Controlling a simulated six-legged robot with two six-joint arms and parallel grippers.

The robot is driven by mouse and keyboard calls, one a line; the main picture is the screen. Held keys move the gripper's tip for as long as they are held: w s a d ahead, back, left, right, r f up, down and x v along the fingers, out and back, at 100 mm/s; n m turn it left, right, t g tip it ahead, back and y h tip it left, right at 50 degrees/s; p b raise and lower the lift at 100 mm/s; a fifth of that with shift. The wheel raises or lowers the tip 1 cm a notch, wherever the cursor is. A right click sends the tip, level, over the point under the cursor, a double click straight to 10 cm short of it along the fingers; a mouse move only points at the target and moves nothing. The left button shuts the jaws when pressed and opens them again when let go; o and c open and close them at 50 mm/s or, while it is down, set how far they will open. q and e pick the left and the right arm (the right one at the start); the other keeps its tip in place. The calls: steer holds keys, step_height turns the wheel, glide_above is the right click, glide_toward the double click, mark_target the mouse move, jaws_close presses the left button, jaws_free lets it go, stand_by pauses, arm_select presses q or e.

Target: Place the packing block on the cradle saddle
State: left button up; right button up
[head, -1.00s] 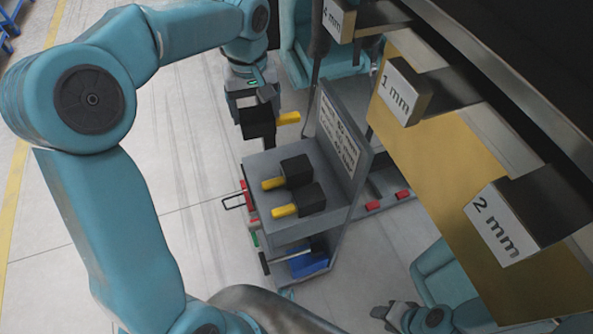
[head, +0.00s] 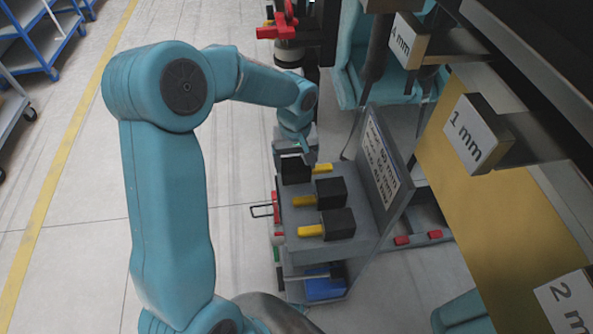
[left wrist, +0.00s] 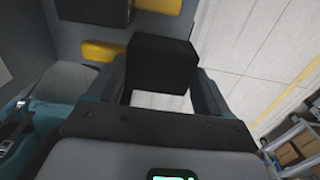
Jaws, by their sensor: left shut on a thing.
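A black packing block (head: 296,171) with a yellow tab (head: 322,168) pointing right is held in my left gripper (head: 297,152), at the far left corner of the grey cart. In the left wrist view the black block (left wrist: 162,66) sits between the two fingers, which press on its sides. Whether its underside touches anything is hidden. Two similar black blocks, one farther (head: 331,192) and one nearer (head: 339,224), lie on the cart top with yellow tabs pointing left. My right gripper is out of view. I cannot pick out the cradle saddle with certainty.
The grey cart (head: 300,248) has an upright sign panel (head: 382,160) on its right side. A red fixture (head: 280,27) is at the top. Floor at left is clear up to blue shelving (head: 45,50).

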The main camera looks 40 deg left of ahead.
mark_target(295, 164)
arm_select(q)
steer(key=shift+w+a+f, duration=0.1)
steer(key=shift+f, duration=2.15)
steer(key=shift+f+b, duration=0.2)
steer(key=shift+b, duration=0.2)
steer(key=o, duration=1.7)
steer(key=shift+r, duration=0.1)
steer(key=shift+r, duration=0.1)
